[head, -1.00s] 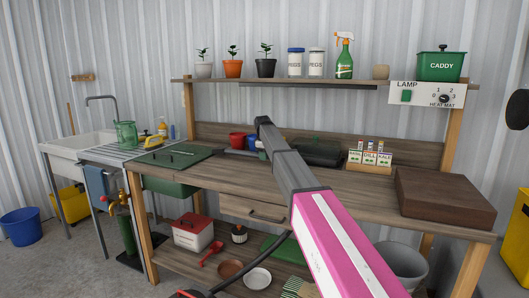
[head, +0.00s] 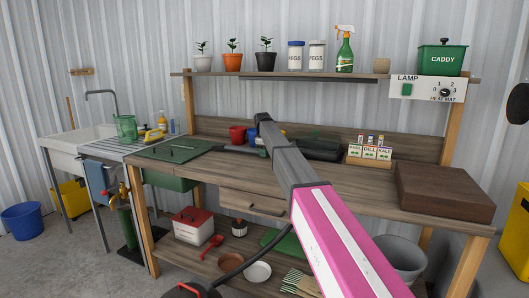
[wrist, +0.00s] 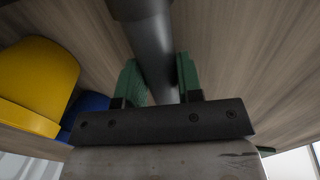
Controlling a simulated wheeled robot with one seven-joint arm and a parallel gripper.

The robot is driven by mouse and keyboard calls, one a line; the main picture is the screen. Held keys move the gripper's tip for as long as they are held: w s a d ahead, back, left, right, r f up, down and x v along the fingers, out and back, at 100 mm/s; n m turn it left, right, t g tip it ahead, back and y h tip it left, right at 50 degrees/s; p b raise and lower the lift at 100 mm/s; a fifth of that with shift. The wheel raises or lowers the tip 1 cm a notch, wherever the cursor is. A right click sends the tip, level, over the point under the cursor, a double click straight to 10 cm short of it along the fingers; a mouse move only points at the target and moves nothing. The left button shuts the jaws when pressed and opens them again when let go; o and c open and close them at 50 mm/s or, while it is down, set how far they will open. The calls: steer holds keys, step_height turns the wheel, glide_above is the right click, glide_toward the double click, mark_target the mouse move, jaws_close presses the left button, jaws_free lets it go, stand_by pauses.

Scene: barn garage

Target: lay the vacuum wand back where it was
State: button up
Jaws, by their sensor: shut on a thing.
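The vacuum wand (wrist: 150,45) is a dark grey tube in the wrist view. My gripper (wrist: 158,72) has green fingers on either side of the tube and is shut on it. The wood bench top (wrist: 225,55) lies behind the tube; I cannot tell whether the wand touches it. In the head view my arm hides most of the grip. A dark length, likely part of the wand (head: 240,150), shows low over the bench, left of my arm. A black hose (head: 230,270) rises from a red-and-black vacuum (head: 185,291) and passes behind my arm.
Red (head: 237,135) and blue pots stand behind the grip; a yellow pot (wrist: 38,80) is close in the wrist view. A dark tray (head: 318,149), seed packets (head: 370,152) and a brown block (head: 443,190) are to the right. A green mat (head: 172,150) lies left. The front middle is bare.

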steer(key=shift+f, duration=0.3)
steer(key=o, duration=1.1)
